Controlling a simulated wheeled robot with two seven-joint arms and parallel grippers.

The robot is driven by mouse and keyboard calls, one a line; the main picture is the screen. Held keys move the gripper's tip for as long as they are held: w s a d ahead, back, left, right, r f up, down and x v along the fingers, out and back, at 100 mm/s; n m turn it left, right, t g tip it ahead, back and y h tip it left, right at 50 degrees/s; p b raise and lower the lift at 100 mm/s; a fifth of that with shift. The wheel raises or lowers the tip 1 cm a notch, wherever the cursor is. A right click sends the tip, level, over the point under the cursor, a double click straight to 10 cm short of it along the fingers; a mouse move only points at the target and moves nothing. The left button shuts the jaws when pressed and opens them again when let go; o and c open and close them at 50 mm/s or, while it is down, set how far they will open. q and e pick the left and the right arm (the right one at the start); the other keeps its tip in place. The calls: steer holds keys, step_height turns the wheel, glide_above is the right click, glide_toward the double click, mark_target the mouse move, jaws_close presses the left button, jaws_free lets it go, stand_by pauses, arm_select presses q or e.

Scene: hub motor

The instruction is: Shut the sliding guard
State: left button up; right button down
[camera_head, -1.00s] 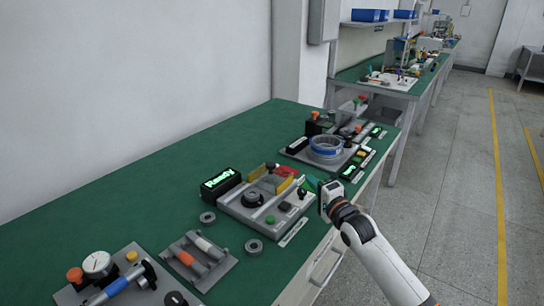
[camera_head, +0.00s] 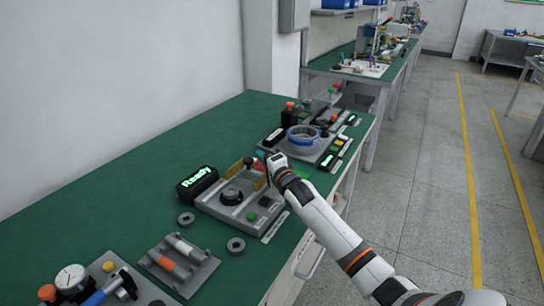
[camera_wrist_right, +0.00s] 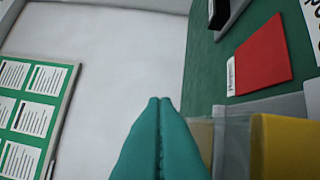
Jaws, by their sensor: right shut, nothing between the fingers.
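The grey fixture (camera_head: 246,218) with a round black part (camera_head: 231,195) stands on the green bench beside a lit "Ready" display (camera_head: 197,183). Yellow guard pieces (camera_head: 236,168) stand at its back edge; the right one is partly hidden by my right gripper (camera_head: 268,160). In the right wrist view, the teal fingers of the right gripper (camera_wrist_right: 160,135) are together and empty. They point beside a yellow guard piece (camera_wrist_right: 287,147) and a grey, partly see-through panel; I cannot tell whether they touch it. My left gripper is not in view.
A red card (camera_wrist_right: 262,58) lies on the bench past the guard. Behind the fixture is another station with a blue ring (camera_head: 302,137). Two loose grey rings and a tray of handles (camera_head: 180,262) lie in front. The floor to the right is open.

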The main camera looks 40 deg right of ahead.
steer(key=shift+s+a, duration=0.2)
steer(key=shift+a, duration=0.45)
steer(key=shift+a, duration=0.2)
steer(key=s+a+p, duration=0.1)
steer(key=a, duration=0.1)
steer(key=s+a+p, duration=0.1)
steer(key=a+p, duration=0.1)
steer(key=a, duration=0.1)
steer(key=s+a+p, duration=0.1)
steer(key=a, duration=0.2)
steer(key=shift+s+a+r+p, duration=0.1)
steer(key=shift+s+a+p, duration=0.05)
steer(key=shift+s+p, duration=0.15)
steer(key=shift+a, duration=0.2)
steer(key=shift+f, duration=0.2)
steer(key=shift+r, duration=0.1)
